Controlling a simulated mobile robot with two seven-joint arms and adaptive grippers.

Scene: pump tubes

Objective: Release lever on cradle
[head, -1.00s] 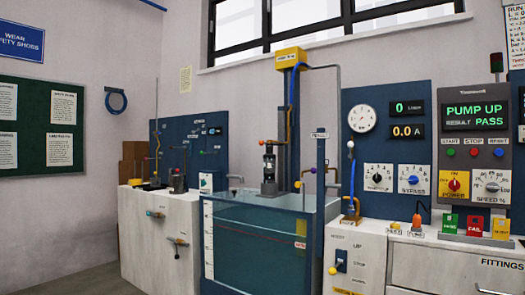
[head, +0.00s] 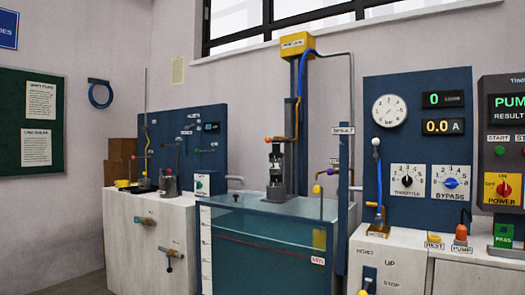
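A dark cylindrical pump (head: 275,165) stands upright below a blue column (head: 294,120) at the back of the water tank (head: 265,250). A thin lever with an orange knob (head: 268,139) sticks out to the left just above the pump. It looks roughly level, and I cannot tell whether it is the cradle's release lever. The cradle itself is too small to make out. A yellow box (head: 297,44) tops the column, with a blue hose (head: 299,75) hanging from it. Neither of my grippers shows in the head view.
A white bench (head: 150,235) with small valves stands left of the tank. At right, a blue panel (head: 415,105) carries a gauge and dials above a white cabinet (head: 395,255). A hoist switch sits low on its front. Grey floor (head: 95,283) shows at lower left.

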